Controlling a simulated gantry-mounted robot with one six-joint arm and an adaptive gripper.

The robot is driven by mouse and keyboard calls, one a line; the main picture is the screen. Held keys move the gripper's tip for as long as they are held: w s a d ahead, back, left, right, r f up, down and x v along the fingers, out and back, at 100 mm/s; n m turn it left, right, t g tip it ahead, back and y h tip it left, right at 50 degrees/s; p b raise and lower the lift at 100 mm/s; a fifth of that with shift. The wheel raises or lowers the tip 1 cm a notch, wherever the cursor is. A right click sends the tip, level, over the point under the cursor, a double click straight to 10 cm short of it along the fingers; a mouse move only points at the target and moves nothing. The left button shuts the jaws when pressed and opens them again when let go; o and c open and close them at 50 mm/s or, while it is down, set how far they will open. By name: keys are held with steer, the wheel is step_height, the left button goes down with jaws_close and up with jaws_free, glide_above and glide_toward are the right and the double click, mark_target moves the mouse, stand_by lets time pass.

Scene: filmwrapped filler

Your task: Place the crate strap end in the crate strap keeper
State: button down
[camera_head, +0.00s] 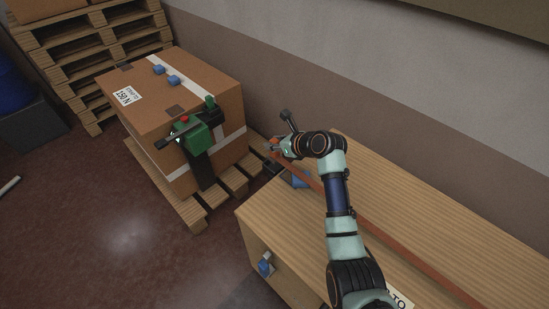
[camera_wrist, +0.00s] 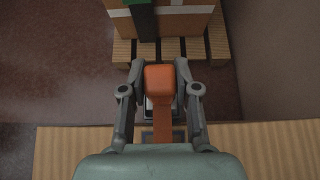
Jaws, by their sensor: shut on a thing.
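The orange crate strap (camera_head: 408,256) runs along the top of the wooden crate, partly behind my arm. Its end (camera_wrist: 159,79) is a thick orange block in the wrist view. My gripper (camera_head: 275,147) is shut on this strap end, with one finger on each side, beyond the crate's far left edge. In the wrist view my gripper (camera_wrist: 160,82) points toward the pallet. A blue fitting (camera_head: 300,181) sits by the strap at the crate's far end; it may be the keeper. A grey frame (camera_wrist: 157,137) shows under the strap; I cannot tell whether the strap passes through it.
The wooden crate (camera_head: 262,222) carries another blue fitting (camera_head: 265,265) on its near end. A strapped cardboard box (camera_head: 205,80) on a pallet (camera_head: 190,212) stands left, with a green tool (camera_head: 194,136) on its side. A wall rises behind. Floor at left is mostly clear.

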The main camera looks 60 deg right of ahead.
mark_target(278, 154)
step_height(278, 154, down, 6)
steer(key=b, duration=0.3)
steer(key=shift+r, duration=0.25)
steer(key=c, duration=0.8)
jaws_free()
steer(key=shift+f, duration=0.2)
steer(key=shift+c, duration=0.2)
steer(key=shift+s+r, duration=0.1)
steer(key=shift+r, duration=0.25)
steer(key=p+v, duration=0.6)
steer(key=v, duration=0.4)
steer(key=shift+s+a+r, duration=0.1)
steer(key=shift+s+r, duration=0.15)
steer(key=shift+r, duration=0.05)
steer(key=shift+s+a+r, duration=0.1)
steer(key=shift+s+a, duration=0.05)
steer(key=shift+s, duration=0.25)
